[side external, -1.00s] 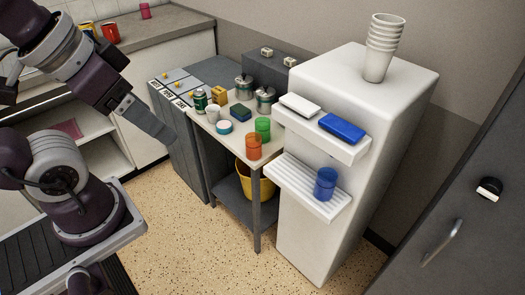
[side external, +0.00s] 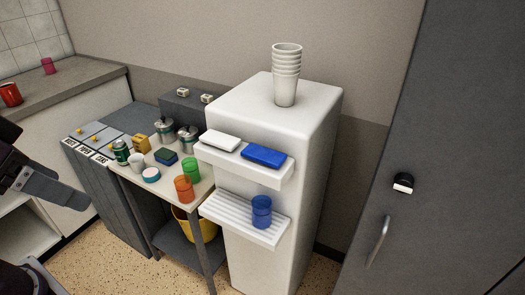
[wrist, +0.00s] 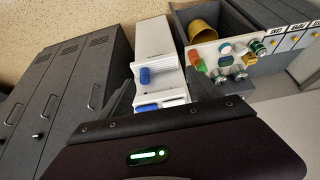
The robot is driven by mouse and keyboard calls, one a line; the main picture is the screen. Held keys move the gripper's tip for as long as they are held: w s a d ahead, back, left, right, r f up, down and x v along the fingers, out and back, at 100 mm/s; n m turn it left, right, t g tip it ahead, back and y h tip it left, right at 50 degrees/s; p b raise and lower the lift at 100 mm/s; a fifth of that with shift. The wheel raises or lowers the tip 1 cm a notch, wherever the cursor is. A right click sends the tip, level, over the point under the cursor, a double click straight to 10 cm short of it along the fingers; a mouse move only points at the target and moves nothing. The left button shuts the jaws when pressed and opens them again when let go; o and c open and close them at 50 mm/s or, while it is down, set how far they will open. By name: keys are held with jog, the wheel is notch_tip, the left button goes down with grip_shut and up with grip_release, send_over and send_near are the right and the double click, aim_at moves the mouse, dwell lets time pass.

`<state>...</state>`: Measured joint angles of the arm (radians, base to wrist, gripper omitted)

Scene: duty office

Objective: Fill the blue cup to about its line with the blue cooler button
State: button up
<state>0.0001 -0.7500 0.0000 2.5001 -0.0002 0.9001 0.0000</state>
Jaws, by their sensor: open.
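The blue cup (side external: 261,212) stands upright on the ribbed drip shelf (side external: 222,209) of the white cooler (side external: 270,262); it also shows in the wrist view (wrist: 145,76). The fill level and line on the cup are too small to make out. Above it, the cooler's upper ledge carries the blue button (side external: 264,156) and a white button (side external: 220,140). In the wrist view the blue button (wrist: 147,108) shows just beyond my gripper (wrist: 163,94). My gripper is open and empty, its fingers spread. In the side view only part of it shows at the left edge, well away from the cooler.
Beside the cooler, a small table holds an orange cup (side external: 184,188), a green cup (side external: 190,169), a white cup, cans and tins. A yellow bucket (side external: 188,228) sits on its lower shelf. Stacked white cups (side external: 287,75) top the cooler. Grey lockers (side external: 425,150) stand at the right.

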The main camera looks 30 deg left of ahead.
jog(key=shift+c, duration=0.8)
jog(key=shift+g, duration=0.3)
jog(key=w+r, duration=0.1)
jog(key=w, duration=0.1)
jog(key=w+r, duration=0.2)
jog(key=w, duration=0.1)
jog(key=w+d+r, duration=0.1)
jog(key=w+r, duration=0.1)
jog(key=shift+w, duration=0.2)
jog(key=c, duration=1.1)
jog(key=shift+g+h, duration=0.3)
jog(key=w+r, duration=0.1)
jog(key=w, duration=0.2)
jog(key=w+d+r, duration=0.1)
jog(key=w, duration=0.2)
jog(key=w+d, duration=0.1)
jog(key=w, duration=0.2)
jog(key=shift+w+d+r, duration=0.25)
jog(key=shift+w+r, duration=0.1)
jog(key=shift+r, duration=0.05)
grip_shut()
jog(key=w+d+f, duration=0.2)
jog(key=w+d, duration=0.2)
jog(key=w, duration=0.4)
jog(key=w+d+f+g, duration=0.1)
jog(key=w+d+f, duration=0.2)
jog(key=w, duration=0.5)
jog(key=shift+w+d+f, duration=0.3)
jog(key=shift+d, duration=0.6)
